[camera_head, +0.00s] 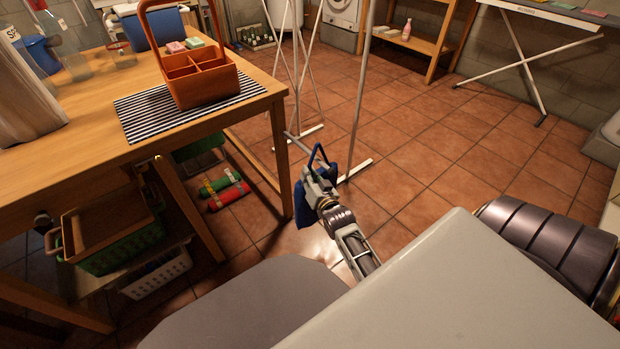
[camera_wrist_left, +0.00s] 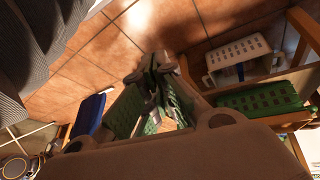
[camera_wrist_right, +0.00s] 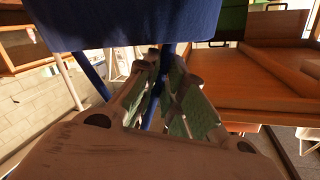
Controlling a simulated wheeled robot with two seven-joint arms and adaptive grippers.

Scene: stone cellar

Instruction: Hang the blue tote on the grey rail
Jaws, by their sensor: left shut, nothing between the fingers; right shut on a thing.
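The blue tote (camera_head: 303,206) hangs low beside the table, partly hidden behind my right gripper (camera_head: 318,176). Its strap loop stands above the fingers. In the right wrist view the blue cloth (camera_wrist_right: 125,20) fills the top, and my right gripper (camera_wrist_right: 163,65) is shut on the strap. My left gripper (camera_wrist_left: 150,72) shows in the left wrist view, shut and empty; it is not visible in the head view. Thin pale stand poles (camera_head: 361,90) rise just beyond the tote and leave the top of the head view. I cannot make out the grey rail itself.
A wooden table (camera_head: 90,160) at left carries an orange caddy (camera_head: 200,80) on a striped mat (camera_head: 140,118). Crates sit below it, including a white basket (camera_head: 158,275). Red and green rolls (camera_head: 228,192) lie on the floor. Tiled floor (camera_head: 430,150) is open to the right.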

